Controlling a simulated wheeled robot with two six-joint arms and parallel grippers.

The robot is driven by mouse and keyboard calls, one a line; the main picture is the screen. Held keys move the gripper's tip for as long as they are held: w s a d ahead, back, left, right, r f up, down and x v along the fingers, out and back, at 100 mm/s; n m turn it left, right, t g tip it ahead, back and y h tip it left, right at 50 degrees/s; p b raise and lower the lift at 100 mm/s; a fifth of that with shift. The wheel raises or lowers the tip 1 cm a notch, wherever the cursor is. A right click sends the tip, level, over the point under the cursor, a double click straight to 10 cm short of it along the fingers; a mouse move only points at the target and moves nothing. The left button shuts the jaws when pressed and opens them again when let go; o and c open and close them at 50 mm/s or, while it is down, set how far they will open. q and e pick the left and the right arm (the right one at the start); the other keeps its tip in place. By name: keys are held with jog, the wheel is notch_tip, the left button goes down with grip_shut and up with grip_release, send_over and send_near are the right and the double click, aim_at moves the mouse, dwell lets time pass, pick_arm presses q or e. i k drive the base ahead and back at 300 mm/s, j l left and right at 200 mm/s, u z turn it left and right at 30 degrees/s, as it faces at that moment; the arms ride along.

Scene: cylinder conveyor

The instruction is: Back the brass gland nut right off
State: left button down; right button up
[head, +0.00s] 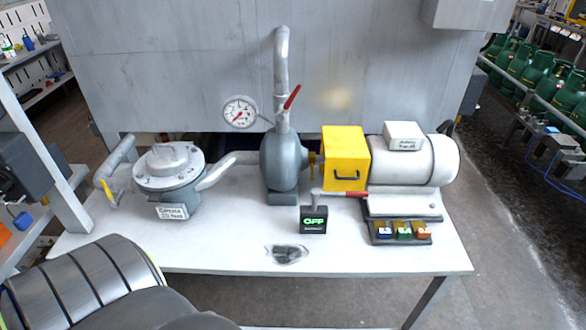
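A small brass-coloured part (312,160) shows in the head view between the grey pump body (283,162) and the yellow box-shaped guard (345,158). It sits at the shaft line and is partly hidden by the guard; I cannot tell whether it is the gland nut itself. The guard has a dark handle on its front and stands between the pump and the white motor (420,158). Neither of my grippers is in view.
The white bench (240,240) carries a lidded strainer (170,170), a gauge (240,112), a red valve lever (291,97), a box reading OFF (314,219), a red-handled tool (340,194), a tray of coloured blocks (400,241) and a dark flat item (287,254).

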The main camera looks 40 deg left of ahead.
aim_at(312, 172)
jog(key=i+l+u, duration=0.1)
jog(key=i+u, duration=0.15)
jog(key=u, duration=0.25)
jog(key=i+l+u, duration=0.2)
jog(key=u, duration=0.25)
jog(key=i+l+u, duration=0.2)
jog(key=u, duration=0.3)
jog(key=l, duration=0.1)
